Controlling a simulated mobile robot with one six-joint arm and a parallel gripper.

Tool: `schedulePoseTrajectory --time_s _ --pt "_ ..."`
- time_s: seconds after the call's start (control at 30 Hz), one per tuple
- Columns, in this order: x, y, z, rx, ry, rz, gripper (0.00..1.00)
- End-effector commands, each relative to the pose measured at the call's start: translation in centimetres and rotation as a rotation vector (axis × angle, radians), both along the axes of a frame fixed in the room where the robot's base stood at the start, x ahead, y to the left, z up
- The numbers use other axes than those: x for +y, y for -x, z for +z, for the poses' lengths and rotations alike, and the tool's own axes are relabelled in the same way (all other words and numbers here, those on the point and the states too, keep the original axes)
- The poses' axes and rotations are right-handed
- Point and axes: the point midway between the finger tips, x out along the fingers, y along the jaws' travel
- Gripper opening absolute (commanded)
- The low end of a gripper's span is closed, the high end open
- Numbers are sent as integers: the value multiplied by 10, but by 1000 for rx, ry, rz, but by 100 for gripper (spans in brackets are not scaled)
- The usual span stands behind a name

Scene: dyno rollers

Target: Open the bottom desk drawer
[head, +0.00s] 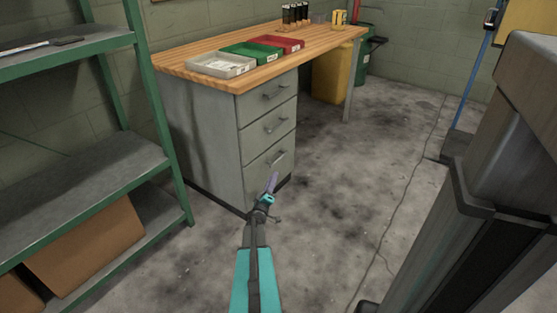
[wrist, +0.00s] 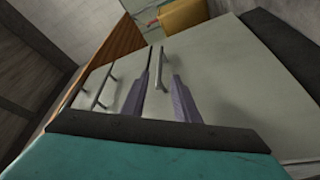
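The grey desk has a stack of three drawers under its left end, all closed flush. The bottom drawer (head: 258,172) has a thin metal bar handle (head: 276,160). My gripper (head: 271,182) is just in front of the bottom drawer, its fingers pointing at the handle. In the wrist view the two grey fingers (wrist: 165,70) are apart. The bottom handle (wrist: 160,68) shows between them in the picture, close to the left finger. I cannot tell whether a finger touches it. The upper two handles are to the left there.
The wooden desktop (head: 175,57) holds grey, green and red trays. A green-framed shelf (head: 160,120) with a cardboard box (head: 88,245) stands at left. A dark bulky object (head: 480,220) fills the right. The concrete floor before the drawers is clear.

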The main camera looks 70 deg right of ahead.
Motion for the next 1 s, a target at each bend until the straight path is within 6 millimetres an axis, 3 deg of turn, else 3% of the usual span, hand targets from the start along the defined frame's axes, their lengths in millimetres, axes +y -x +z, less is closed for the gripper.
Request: schedulePoseTrajectory --time_s 0.27,1.0 --pt "-25 -4 3 -1 1 2 28" --pt "-121 -12 25 1 1 4 28"
